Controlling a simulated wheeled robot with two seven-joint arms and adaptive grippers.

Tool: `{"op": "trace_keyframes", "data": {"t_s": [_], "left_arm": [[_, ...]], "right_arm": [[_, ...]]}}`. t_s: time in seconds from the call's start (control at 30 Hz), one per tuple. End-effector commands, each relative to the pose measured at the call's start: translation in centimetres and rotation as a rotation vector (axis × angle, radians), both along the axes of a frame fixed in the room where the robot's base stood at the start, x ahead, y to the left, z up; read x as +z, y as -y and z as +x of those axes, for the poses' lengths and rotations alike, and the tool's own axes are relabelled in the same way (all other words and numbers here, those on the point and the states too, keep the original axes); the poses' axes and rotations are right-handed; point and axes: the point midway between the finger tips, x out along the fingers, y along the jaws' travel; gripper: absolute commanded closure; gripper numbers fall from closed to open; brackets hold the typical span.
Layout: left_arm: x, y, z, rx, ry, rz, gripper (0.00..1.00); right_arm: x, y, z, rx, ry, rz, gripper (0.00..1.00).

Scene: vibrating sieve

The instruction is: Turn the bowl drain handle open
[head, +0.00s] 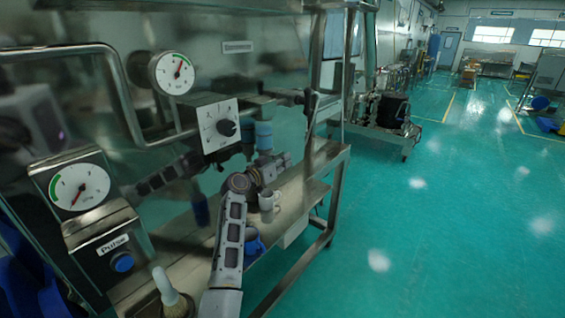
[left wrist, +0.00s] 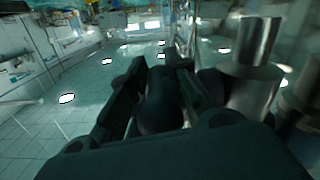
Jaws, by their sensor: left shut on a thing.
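My left arm rises from the bottom of the head view, and its left gripper (head: 284,160) is beside the steel frame, above the lower shelf. In the left wrist view the two dark fingers of the left gripper (left wrist: 150,92) are shut on a dark rounded piece, which I take to be the bowl drain handle (left wrist: 160,108). In the head view the gripper hides the handle, so its turn angle cannot be told. A shiny metal cylinder (left wrist: 258,45) stands just right of the fingers in the left wrist view. My right gripper does not show.
A control panel with a black knob (head: 226,128), two gauges (head: 175,73) (head: 80,187) and a Pulse button box (head: 122,262) are at left. A brush (head: 166,288) stands on the steel shelf (head: 190,240). Green floor (head: 440,220) is clear at right.

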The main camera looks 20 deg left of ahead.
Motion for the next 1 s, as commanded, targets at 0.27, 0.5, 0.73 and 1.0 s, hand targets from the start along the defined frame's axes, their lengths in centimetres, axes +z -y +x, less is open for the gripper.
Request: {"op": "trace_keyframes", "data": {"t_s": [0.27, 0.5, 0.73, 1.0], "left_arm": [[-0.08, -0.08, 0.01, 0.001, -0.071, 0.032, 1.00], [-0.13, -0.11, -0.02, 0.001, -0.158, 0.062, 1.00], [-0.22, -0.13, -0.04, 0.001, -0.255, 0.097, 1.00], [-0.47, -0.21, -0.11, 0.002, -0.396, 0.148, 1.00]], "right_arm": [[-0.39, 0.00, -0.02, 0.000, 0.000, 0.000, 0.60], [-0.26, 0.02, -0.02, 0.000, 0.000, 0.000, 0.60], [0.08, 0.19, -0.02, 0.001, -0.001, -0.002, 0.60], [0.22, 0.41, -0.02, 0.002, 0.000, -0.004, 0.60]]}}
